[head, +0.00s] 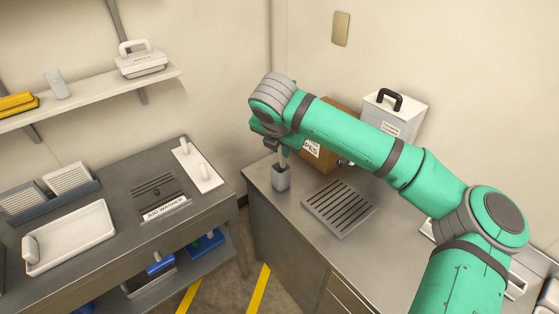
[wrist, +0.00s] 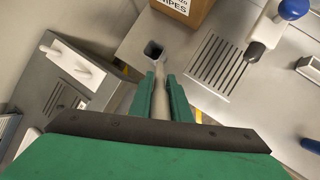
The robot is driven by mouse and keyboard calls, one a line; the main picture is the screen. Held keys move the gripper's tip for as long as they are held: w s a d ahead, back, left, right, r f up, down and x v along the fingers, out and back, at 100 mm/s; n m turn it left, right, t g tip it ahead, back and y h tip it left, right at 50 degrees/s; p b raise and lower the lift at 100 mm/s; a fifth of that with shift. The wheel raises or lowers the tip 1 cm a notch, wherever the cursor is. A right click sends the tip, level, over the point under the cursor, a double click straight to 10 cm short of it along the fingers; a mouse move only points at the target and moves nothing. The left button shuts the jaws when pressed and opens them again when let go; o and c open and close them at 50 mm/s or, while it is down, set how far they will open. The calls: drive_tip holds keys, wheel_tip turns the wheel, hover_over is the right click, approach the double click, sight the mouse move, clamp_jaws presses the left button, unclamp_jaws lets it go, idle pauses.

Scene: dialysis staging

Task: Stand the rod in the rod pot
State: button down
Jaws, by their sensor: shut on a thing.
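The rod pot (head: 281,179) is a small grey square cup standing on the counter below my gripper. Its dark square opening shows in the wrist view (wrist: 153,49), just beyond the rod's end. In the head view the rod's lower end meets the pot's rim. I cannot tell whether the tip is inside the opening.
A slotted drain plate (head: 339,208) lies right of the pot. A brown wipes box (head: 318,158) and a white container with a black handle (head: 392,116) stand behind. The left counter holds a white tray (head: 70,238) and a white board with pegs (head: 197,166).

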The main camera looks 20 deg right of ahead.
drive_tip(key=w+a+x, duration=0.1)
drive_tip(key=x, duration=1)
drive_tip(key=shift+w, duration=0.2)
drive_tip(key=shift+d+f, duration=0.1)
drive_tip(key=shift+f, duration=0.65)
drive_tip(key=c, duration=1.7)
unclamp_jaws()
drive_tip(key=shift+o, duration=0.2)
drive_tip(key=shift+r, duration=0.1)
drive_tip(key=v, duration=1.3)
drive_tip(key=shift+w, duration=0.25)
